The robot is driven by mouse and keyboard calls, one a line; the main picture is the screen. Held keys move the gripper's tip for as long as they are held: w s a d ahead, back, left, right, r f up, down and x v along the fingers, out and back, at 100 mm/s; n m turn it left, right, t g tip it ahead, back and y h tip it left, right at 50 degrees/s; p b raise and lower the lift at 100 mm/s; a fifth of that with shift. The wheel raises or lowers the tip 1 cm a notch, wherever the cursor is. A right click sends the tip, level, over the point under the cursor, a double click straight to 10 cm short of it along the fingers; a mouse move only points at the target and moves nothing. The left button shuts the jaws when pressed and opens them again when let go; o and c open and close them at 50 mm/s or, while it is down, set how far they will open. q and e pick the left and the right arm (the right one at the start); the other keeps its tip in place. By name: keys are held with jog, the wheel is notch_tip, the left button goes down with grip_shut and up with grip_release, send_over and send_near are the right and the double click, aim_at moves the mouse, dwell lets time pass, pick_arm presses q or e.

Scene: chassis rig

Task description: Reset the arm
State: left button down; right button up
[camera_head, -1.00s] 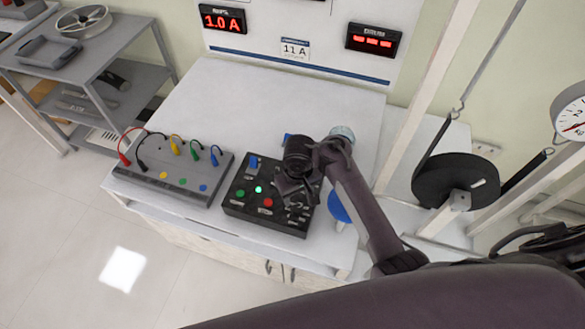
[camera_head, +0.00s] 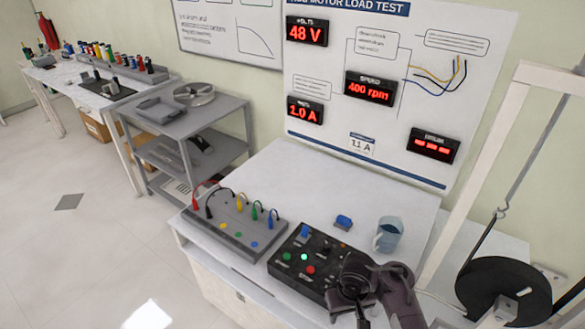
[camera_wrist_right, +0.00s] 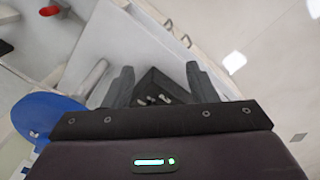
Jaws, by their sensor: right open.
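My right gripper (camera_head: 358,297) is at the bottom right of the head view, by the right end of the black control box (camera_head: 300,259). The box has a lit green button, a red button and a blue switch on top, and my gripper hides its right part. In the right wrist view my right gripper (camera_wrist_right: 158,88) has its two fingers apart, with nothing between them but the dark box (camera_wrist_right: 158,84) beyond. I cannot tell from these views whether a finger touches the box. My left gripper is not in view.
A grey terminal box (camera_head: 235,226) with coloured leads stands left of the control box. A small blue object (camera_head: 343,221) and a glass mug (camera_head: 388,235) stand behind it. The white bench top (camera_head: 300,180) is clear at the back.

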jog(key=s+a+f+y+b, duration=0.1)
jog(key=s+f+b, duration=0.3)
jog(key=f, duration=0.5)
jog(key=s+a+f+m+g+y+b, duration=0.1)
jog(key=s+f, duration=0.5)
jog(key=f, duration=0.3)
jog(key=s+a+f+y+b, duration=0.1)
jog(key=s+f+b, duration=0.3)
jog(key=f, duration=0.6)
jog(key=s+d+f+h+b, duration=0.1)
jog(key=s+d+f, duration=0.3)
jog(key=s+f, duration=0.2)
jog(key=s+d+f+t+h+b, duration=0.1)
jog(key=s+d+f+b, duration=0.1)
jog(key=s+d+f, duration=0.2)
jog(key=s+d+f+n+t+b, duration=0.1)
jog(key=s+d+f, duration=0.3)
jog(key=s+f, duration=0.5)
jog(key=s+b, duration=0.1)
jog(key=s, duration=0.2)
jog(key=shift+s+f+h, duration=0.15)
jog(key=shift+s+h, duration=0.05)
jog(key=shift+h, duration=0.2)
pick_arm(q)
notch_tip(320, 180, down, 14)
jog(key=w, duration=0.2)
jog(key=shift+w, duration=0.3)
pick_arm(e)
jog(key=shift+s+d, duration=0.2)
jog(key=shift+d, duration=0.05)
